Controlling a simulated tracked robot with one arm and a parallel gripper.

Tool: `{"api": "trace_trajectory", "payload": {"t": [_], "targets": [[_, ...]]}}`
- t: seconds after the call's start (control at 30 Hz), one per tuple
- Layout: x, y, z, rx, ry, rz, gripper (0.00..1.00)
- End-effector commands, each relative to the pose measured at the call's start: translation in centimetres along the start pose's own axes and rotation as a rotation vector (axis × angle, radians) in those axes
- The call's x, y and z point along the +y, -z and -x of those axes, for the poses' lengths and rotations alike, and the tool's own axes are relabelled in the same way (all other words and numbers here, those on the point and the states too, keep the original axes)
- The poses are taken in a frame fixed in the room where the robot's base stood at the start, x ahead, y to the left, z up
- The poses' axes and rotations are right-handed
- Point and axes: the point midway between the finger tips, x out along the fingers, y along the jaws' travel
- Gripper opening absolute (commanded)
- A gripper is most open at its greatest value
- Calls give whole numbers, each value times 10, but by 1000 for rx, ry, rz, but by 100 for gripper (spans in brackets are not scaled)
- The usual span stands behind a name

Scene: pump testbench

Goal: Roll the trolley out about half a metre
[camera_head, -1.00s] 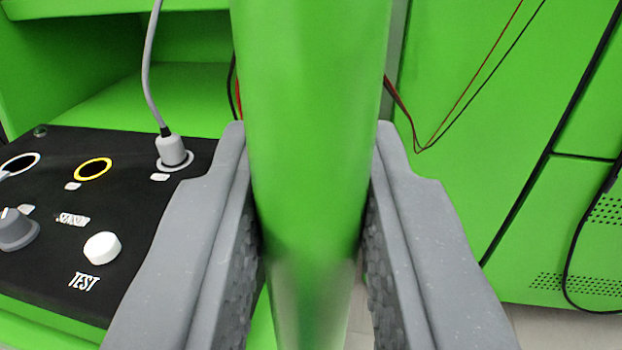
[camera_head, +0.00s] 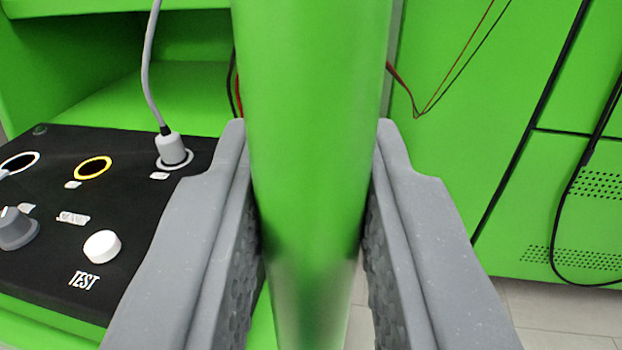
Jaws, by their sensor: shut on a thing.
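A thick green upright bar (camera_head: 312,110) of the trolley fills the middle of the view. My gripper (camera_head: 312,210) is shut on this bar, with one grey finger against each side. The trolley's black control panel (camera_head: 135,190) shows at the left, with a white TEST button (camera_head: 102,246), a grey knob (camera_head: 16,228), a yellow-ringed socket (camera_head: 93,168) and a grey plug (camera_head: 172,150) with its cable. The bar hides what lies straight behind it, and the trolley's wheels are out of view.
A green cabinet (camera_head: 480,150) with vent holes stands behind at the right. A black cable (camera_head: 556,240) hangs in front of it. Thin red and black wires (camera_head: 440,95) run behind the bar. Light tiled floor (camera_head: 550,308) shows free at the lower right.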

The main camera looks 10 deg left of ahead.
Motion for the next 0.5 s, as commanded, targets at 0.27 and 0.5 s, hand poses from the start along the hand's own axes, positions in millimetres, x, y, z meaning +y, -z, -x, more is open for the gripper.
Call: {"api": "trace_trajectory", "payload": {"t": [0.27,0.5], "targets": [[-1,0,0,0,-1,-5,0],[-4,0,-1,-1,4,-5,34]]}}
